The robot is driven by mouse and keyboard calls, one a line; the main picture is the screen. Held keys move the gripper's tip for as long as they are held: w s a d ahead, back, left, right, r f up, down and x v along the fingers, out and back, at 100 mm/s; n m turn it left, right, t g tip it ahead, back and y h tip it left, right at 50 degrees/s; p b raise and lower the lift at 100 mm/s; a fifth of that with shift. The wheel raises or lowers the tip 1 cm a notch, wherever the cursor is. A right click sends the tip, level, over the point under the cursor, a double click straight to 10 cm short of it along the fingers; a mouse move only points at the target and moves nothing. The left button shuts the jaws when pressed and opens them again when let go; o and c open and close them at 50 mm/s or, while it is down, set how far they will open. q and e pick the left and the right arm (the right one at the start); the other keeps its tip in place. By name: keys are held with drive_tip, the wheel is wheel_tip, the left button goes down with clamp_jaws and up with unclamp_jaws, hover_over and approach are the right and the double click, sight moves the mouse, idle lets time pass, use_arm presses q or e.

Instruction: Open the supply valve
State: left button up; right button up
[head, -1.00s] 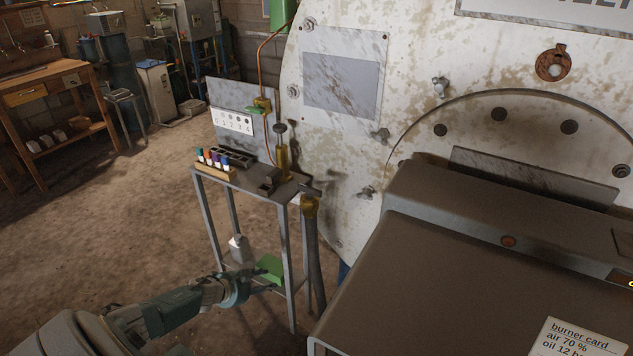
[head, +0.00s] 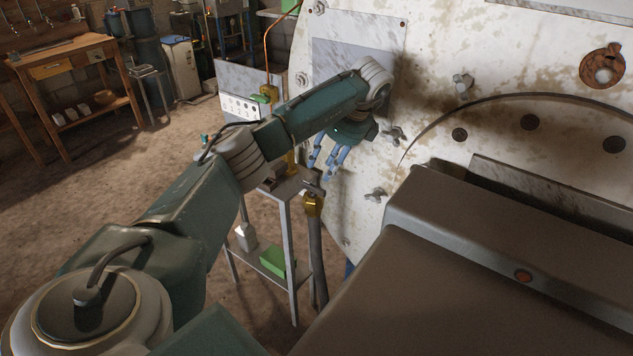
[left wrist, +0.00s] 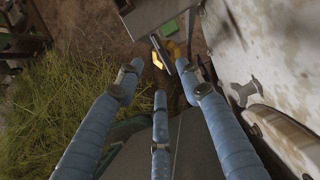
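A brass valve (head: 314,205) with a grey lever (head: 314,187) sits at the near right edge of a small metal stand, above a dark hose. In the left wrist view the brass fitting (left wrist: 174,50) and the lever show beyond my fingertips. Another brass fitting with a green handle (head: 262,98) is at the stand's back; no label shows which is the supply valve. My left gripper (head: 322,169) is open and empty, pointing down above the brass valve and apart from it. Its blue fingers are spread in the left wrist view (left wrist: 160,84). My right gripper is not in view.
The stand (head: 287,240) carries a green box (head: 272,262) on its lower shelf. The large pale vessel (head: 440,45) with protruding wing nuts (head: 376,195) is close on the right. A brown burner housing (head: 450,270) fills the lower right. Dry herbs (left wrist: 60,100) show below left.

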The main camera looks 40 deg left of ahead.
sight(313, 186)
use_arm(q)
drive_tip(key=p+x, duration=0.1)
drive_tip(key=x, duration=0.7)
drive_tip(key=shift+a+f, duration=0.1)
drive_tip(key=shift+f, duration=0.2)
drive_tip(key=shift+a+f, duration=0.15)
drive_tip(key=shift+f, duration=0.2)
drive_tip(key=shift+c, duration=0.5)
clamp_jaws()
